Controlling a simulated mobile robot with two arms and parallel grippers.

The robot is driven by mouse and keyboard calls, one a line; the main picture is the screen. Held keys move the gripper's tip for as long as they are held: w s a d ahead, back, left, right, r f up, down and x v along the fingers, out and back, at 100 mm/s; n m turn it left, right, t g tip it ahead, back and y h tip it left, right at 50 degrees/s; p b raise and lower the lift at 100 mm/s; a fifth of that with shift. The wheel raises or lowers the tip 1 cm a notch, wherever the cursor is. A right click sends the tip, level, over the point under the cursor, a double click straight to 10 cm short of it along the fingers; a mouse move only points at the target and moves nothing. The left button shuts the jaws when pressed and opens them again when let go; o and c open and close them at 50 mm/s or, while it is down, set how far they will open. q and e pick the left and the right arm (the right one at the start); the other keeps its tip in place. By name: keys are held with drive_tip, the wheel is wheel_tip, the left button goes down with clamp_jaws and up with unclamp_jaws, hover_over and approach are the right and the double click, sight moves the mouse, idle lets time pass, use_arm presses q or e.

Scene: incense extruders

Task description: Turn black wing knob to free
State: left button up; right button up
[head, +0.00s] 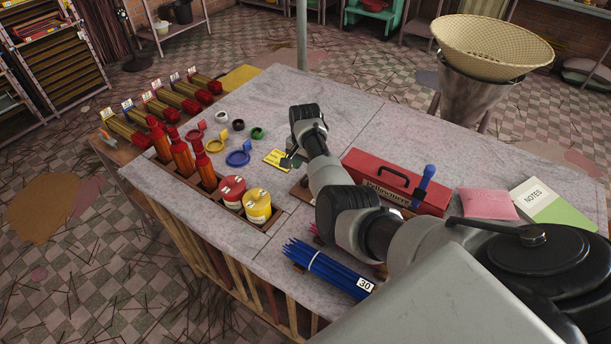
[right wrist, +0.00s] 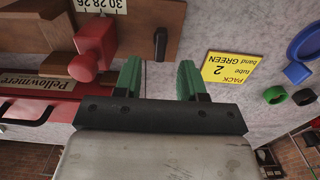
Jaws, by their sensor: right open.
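The black wing knob (right wrist: 160,44) stands on a brown wooden board (right wrist: 140,22) in the right wrist view. Its long side runs up and down in that picture. My right gripper (right wrist: 158,76) is open, with its two green fingers apart and nothing between them. The knob lies just beyond the fingertips, in line with the gap, and looks clear of both. In the head view my right gripper (head: 292,158) is low over the table, and my arm hides the knob. My left gripper is not in view.
A red block with a round knob (right wrist: 92,48) and a number scale (right wrist: 100,5) are on the board. A yellow card (right wrist: 231,68) lies close by. The red Pellowmere toolbox (head: 398,182), blue stick bundle (head: 328,268) and orange extruders (head: 182,155) stand around on the table (head: 330,100).

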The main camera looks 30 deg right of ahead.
sight(305, 178)
drive_tip(key=shift+f+b, duration=0.4)
drive_tip(key=shift+f, duration=2.05)
clamp_jaws()
